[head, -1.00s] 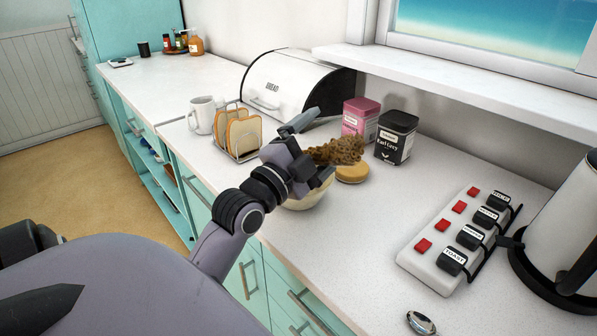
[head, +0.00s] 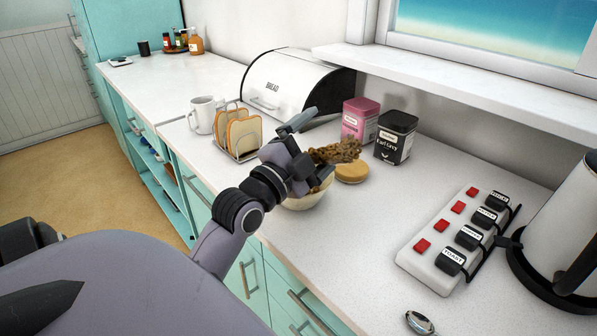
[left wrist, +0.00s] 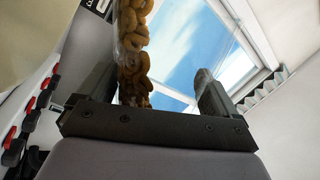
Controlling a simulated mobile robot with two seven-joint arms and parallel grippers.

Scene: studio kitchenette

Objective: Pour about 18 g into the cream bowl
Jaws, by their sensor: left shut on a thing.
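The cream bowl (head: 307,201) stands on the counter near its front edge, partly hidden behind my left gripper (head: 308,152). That gripper is shut on a clear container of brown ring-shaped cereal (head: 338,151). The container is tipped over on its side above the bowl; its walls barely show. In the left wrist view the cereal (left wrist: 134,45) shows between the fingers (left wrist: 160,92), nearer the left one. The inside of the bowl and any falling pieces are hidden. My right gripper is in neither view.
A round wooden lid (head: 352,172) lies just right of the bowl. Behind are a pink tin (head: 360,118), a black tea tin (head: 396,136) and a bread bin (head: 290,85). A toast rack (head: 240,135) stands left, a switched power strip (head: 455,240) right.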

